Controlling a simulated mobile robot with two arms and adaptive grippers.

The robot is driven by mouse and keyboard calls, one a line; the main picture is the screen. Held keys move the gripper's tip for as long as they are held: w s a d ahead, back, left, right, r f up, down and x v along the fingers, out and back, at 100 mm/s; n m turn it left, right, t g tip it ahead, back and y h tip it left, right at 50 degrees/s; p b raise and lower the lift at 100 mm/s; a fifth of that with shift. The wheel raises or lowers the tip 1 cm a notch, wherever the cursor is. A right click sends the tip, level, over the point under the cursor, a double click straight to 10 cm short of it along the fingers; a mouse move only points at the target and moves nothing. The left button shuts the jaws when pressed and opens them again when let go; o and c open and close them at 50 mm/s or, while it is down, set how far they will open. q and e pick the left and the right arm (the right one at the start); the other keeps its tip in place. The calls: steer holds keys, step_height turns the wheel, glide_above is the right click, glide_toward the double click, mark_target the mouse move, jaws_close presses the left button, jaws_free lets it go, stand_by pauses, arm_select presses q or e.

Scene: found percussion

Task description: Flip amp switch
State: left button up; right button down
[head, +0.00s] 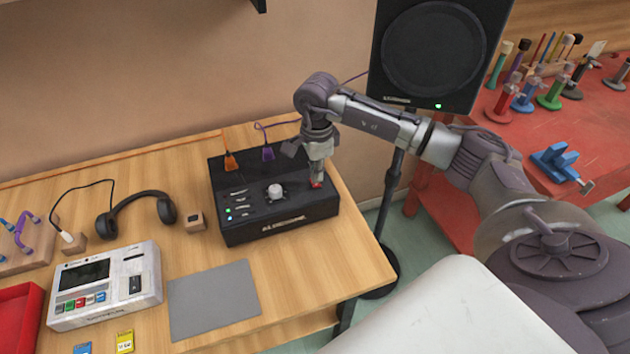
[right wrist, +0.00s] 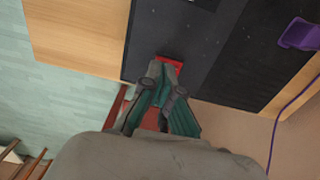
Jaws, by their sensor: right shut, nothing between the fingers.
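The amp (head: 272,208) is a black box with a white knob, small sliders and lit green lights, standing on the wooden table. Its red switch (head: 316,184) is at the right end of the top face, and it also shows in the right wrist view (right wrist: 171,64). My right gripper (head: 318,178) points down at the switch with its fingers shut and empty. In the right wrist view its fingertips (right wrist: 167,80) are right at the red switch; whether they touch it I cannot tell. The switch is partly hidden by the fingers. My left gripper is not in view.
Orange and purple plugs (head: 231,160) stand at the amp's back. Headphones (head: 137,212), a white device (head: 105,285) and a grey mat (head: 213,300) lie left and in front. A black speaker (head: 435,50) on a stand is behind my right arm. A red table (head: 560,115) holds tools.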

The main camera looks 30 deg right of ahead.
steer(key=shift+f+b, duration=0.75)
steer(key=shift+f, duration=0.2)
stand_by(0.3)
steer(key=shift+r, duration=0.15)
steer(key=shift+r+p, duration=0.55)
steer(key=shift+r, duration=0.05)
steer(key=shift+r+p, duration=1.55)
steer(key=shift+r, duration=1.25)
steer(key=shift+f, duration=0.1)
